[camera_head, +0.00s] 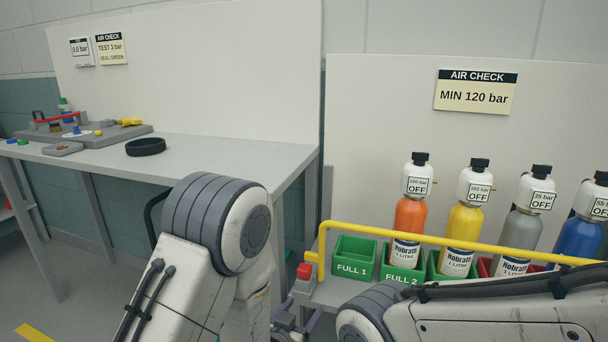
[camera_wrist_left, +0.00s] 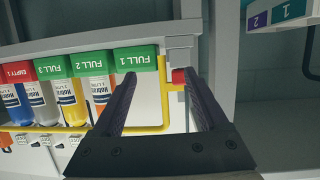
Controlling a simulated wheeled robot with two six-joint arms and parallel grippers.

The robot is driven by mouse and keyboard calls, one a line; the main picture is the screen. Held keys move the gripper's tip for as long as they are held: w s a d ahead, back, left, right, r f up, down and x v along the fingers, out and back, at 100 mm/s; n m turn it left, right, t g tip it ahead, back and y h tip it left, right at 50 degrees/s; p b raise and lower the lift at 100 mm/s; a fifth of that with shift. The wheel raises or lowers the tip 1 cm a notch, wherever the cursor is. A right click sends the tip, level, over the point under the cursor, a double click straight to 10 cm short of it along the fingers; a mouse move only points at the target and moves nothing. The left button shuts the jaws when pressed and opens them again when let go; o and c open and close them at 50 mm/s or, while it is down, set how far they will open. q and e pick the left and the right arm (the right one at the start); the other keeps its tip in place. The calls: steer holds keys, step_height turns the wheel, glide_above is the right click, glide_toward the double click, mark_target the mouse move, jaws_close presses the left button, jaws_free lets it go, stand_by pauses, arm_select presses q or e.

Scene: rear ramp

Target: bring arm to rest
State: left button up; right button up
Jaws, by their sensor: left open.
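My left arm (camera_head: 222,240) comes in from the bottom left in the head view, with its large grey-banded joint in front of the bench. My left gripper (camera_head: 297,314) shows only in part, low beside the left end of the bottle rack. In the left wrist view, my left gripper (camera_wrist_left: 160,82) has its two dark fingers spread apart with nothing between them. The rack's yellow rail and red-topped corner show near the fingertips; contact cannot be told. My right arm (camera_head: 480,315) crosses the bottom right; its gripper is out of view.
The rack's yellow rail (camera_head: 440,241) runs before an empty FULL 1 bin (camera_head: 353,258). Orange (camera_head: 409,217), yellow (camera_head: 464,225), grey (camera_head: 522,230) and blue (camera_head: 578,238) bottles stand in it. The bench (camera_head: 190,155) at left carries a black ring (camera_head: 146,146) and parts.

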arm_select(q)
steer(key=s+a+r+m+g+y, duration=0.1)
steer(key=s+r+g, duration=0.3)
steer(key=s, duration=0.6)
steer(key=s+a+r+m+g+y, duration=0.1)
steer(key=s+a+g+y, duration=0.1)
steer(key=s+g, duration=0.5)
steer(key=s+a+r+m+g+y, duration=0.1)
steer(key=s+r+g, duration=0.2)
steer(key=s, duration=0.9)
step_height(320, 180, up, 33)
steer(key=p, duration=3.3)
steer(key=shift+w+r+p, duration=0.2)
steer(key=shift+w+p, duration=0.15)
steer(key=shift+p, duration=0.05)
